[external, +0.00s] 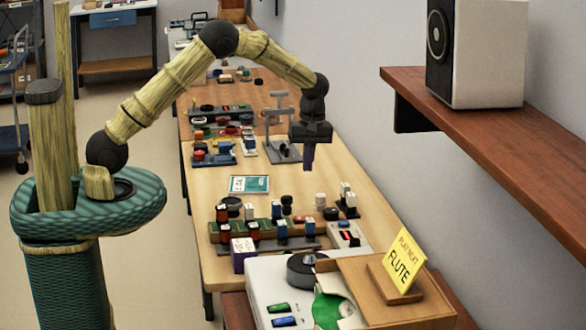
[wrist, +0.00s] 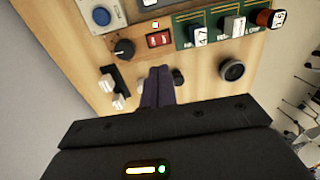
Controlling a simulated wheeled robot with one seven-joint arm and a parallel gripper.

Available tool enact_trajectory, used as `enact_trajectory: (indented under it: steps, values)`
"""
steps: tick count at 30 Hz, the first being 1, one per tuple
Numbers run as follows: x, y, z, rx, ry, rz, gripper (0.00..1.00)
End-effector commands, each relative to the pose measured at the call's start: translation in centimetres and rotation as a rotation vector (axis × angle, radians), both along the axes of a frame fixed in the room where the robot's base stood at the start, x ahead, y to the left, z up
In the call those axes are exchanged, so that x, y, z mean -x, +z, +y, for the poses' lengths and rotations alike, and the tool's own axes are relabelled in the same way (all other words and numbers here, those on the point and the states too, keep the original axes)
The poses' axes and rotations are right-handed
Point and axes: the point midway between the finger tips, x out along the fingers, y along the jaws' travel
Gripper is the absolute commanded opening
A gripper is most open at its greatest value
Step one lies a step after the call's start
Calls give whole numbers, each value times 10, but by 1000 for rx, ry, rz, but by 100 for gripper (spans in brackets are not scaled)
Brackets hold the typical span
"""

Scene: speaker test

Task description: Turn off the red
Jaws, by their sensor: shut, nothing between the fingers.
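My gripper (external: 308,166) hangs above the table, shut and empty, pointing down. In the wrist view, my gripper's dark fingers (wrist: 158,72) are together just below the red rocker in the picture, apart from it. I cannot tell which way the rocker is pressed.
A black knob (wrist: 123,48) and white paired switches (wrist: 110,92) lie left of the fingers. A wooden shelf (external: 470,135) with a speaker (external: 478,50) juts out at right. A yellow FLUTE sign (external: 403,262) stands in front.

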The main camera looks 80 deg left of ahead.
Motion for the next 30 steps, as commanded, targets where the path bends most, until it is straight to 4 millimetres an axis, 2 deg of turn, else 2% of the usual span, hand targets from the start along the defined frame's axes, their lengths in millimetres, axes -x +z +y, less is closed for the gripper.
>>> enact_trajectory:
  steps: [1,11,19,23,30]
  values:
    - [-1,-6,1,-2,0,11,0]
    - [1,2,2,-2,1,58,0]
    - [1,-1,2,-2,1,58,0]
    - [3,-12,2,-1,1,60,0]
    - [9,-50,2,0,1,61,0]
